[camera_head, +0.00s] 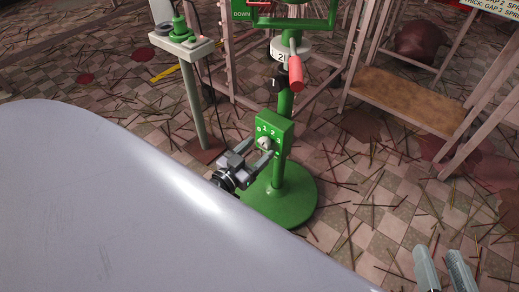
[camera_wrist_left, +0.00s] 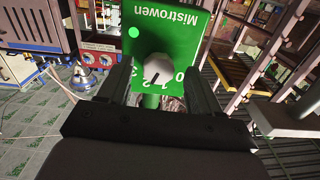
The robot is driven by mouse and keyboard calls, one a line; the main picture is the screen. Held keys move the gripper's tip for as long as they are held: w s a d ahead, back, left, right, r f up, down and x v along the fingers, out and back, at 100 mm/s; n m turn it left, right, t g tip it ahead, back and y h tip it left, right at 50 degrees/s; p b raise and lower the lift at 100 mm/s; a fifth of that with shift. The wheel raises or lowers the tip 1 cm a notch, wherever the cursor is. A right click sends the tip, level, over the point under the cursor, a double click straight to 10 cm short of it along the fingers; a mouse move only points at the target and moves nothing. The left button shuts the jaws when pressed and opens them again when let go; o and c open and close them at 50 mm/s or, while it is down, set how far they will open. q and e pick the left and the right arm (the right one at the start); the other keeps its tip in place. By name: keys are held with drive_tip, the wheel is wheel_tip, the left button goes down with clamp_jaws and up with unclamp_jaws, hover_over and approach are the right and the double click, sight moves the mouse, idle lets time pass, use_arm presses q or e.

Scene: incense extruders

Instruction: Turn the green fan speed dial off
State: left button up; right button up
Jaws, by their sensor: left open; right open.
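The green fan speed dial's control box (camera_head: 275,128) stands on a green post with a round green base. Its front carries a pale grey knob (camera_head: 264,142) with white numbers around it. In the left wrist view the green panel (camera_wrist_left: 160,22) reads "Mistrowen" upside down, and the knob (camera_wrist_left: 158,70) sits between the two fingers. The knob's exact setting is too small to tell. My left gripper (camera_head: 263,147) is open, with a finger on either side of the knob; contact cannot be told. My right gripper (camera_head: 443,262) is open and empty at the lower right, far from the dial.
A large smooth grey surface (camera_head: 90,190) fills the lower left. A red-handled lever (camera_head: 296,73) with a numbered white collar is above the box. A green device on a pale stand (camera_head: 180,40) is behind left, and a wooden shelf (camera_head: 410,103) behind right. Sticks litter the tiled floor.

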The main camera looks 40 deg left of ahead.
use_arm(q)
drive_tip(key=shift+w+d, duration=0.1)
drive_tip(key=shift+w, duration=0.65)
drive_tip(key=c, duration=1)
drive_tip(key=shift+c, duration=0.2)
